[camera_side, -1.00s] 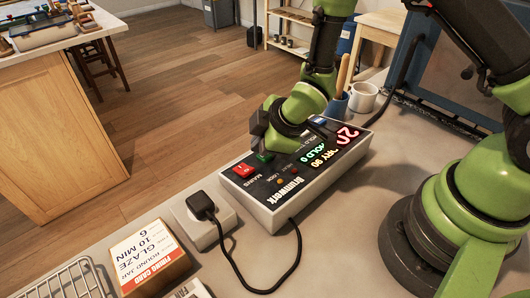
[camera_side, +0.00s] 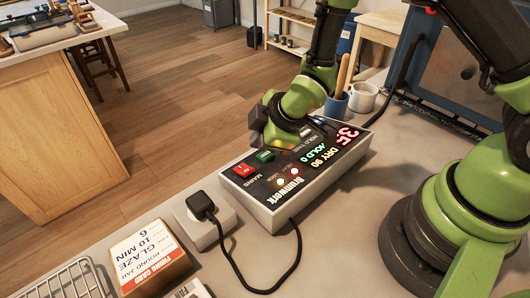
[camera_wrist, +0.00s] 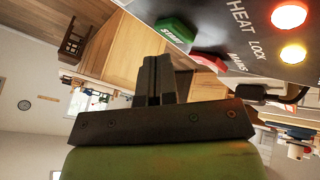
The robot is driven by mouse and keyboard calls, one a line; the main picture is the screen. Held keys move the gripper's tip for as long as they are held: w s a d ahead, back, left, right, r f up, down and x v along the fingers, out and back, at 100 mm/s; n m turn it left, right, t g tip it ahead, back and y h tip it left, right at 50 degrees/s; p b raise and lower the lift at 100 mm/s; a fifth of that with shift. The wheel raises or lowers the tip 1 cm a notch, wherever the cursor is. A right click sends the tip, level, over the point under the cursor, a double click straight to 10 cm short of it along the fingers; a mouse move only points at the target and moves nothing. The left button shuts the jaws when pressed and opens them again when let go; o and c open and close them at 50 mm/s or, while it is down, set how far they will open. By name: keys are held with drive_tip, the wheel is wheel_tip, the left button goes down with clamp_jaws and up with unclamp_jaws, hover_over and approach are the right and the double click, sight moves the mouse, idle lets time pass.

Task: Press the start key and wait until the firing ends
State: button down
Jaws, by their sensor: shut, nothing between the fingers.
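The controller box (camera_side: 315,185) lies on the bench with its panel facing up. Its green START key (camera_side: 265,156) is uncovered in the side view and also shows in the wrist view (camera_wrist: 175,33). The red MAINS switch (camera_side: 243,170) sits beside it. The red HEAT lamp (camera_wrist: 289,15) and amber LOCK lamp (camera_wrist: 293,53) are lit. Red digits (camera_side: 347,134) look like 35, though the angle makes them hard to read. My gripper (camera_wrist: 155,80) is shut and empty, just above and apart from the START key.
A plug (camera_side: 203,206) sits in a white socket block left of the box, its black cable looping in front. A firing card box (camera_side: 150,257) and wire rack (camera_side: 65,283) are at front left. A blue tool cup (camera_side: 337,104) and white mug (camera_side: 363,97) stand behind.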

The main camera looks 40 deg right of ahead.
drive_tip(key=shift+r, duration=0.1)
drive_tip(key=shift+w+r, duration=0.2)
drive_tip(key=shift+r, duration=0.55)
drive_tip(key=shift+w+r, duration=0.2)
drive_tip(key=shift+r, duration=0.5)
drive_tip(key=shift+w+r, duration=0.2)
drive_tip(key=shift+r, duration=0.75)
wheel_tip(320, 180, up, 14)
drive_tip(key=m, duration=0.7)
hover_over(257, 155)
drive_tip(key=s+d, duration=0.6)
drive_tip(key=s+r+m, duration=0.2)
drive_tip(key=s+m, duration=0.2)
drive_tip(key=s, duration=0.3)
drive_tip(key=s+d+r+m+t, duration=0.1)
drive_tip(key=s+r+m, duration=0.2)
drive_tip(key=s, duration=0.3)
drive_tip(key=shift+s+r+m, duration=0.35)
drive_tip(key=shift+m, duration=0.15)
idle(1.7)
